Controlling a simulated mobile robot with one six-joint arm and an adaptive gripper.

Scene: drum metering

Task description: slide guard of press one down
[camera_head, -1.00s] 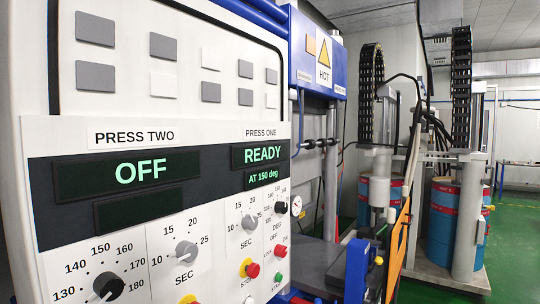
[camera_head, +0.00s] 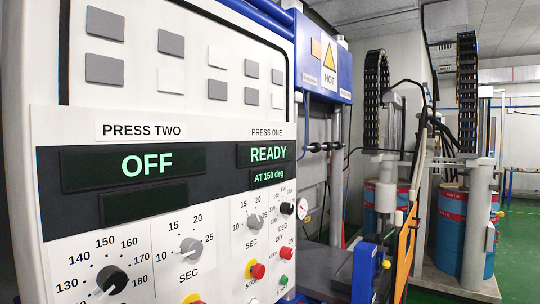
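The control panel (camera_head: 215,126) fills the left of the view. Its PRESS ONE display (camera_head: 268,152) reads READY, AT 150 deg, and the PRESS TWO display (camera_head: 146,165) reads OFF. Behind the panel's right edge stands a blue-framed press (camera_head: 331,85) with a HOT sign (camera_head: 330,67). A dark flat bed (camera_head: 325,262) shows low in it. I cannot make out a guard or its handle for certain; the panel hides much of the press. My gripper is not in view.
A blue post (camera_head: 363,272) and an orange-edged upright part (camera_head: 405,255) stand at the lower right. Behind them are blue and red drums (camera_head: 452,232) under pump columns with black cable chains (camera_head: 467,90). Green floor (camera_head: 518,250) is open at the far right.

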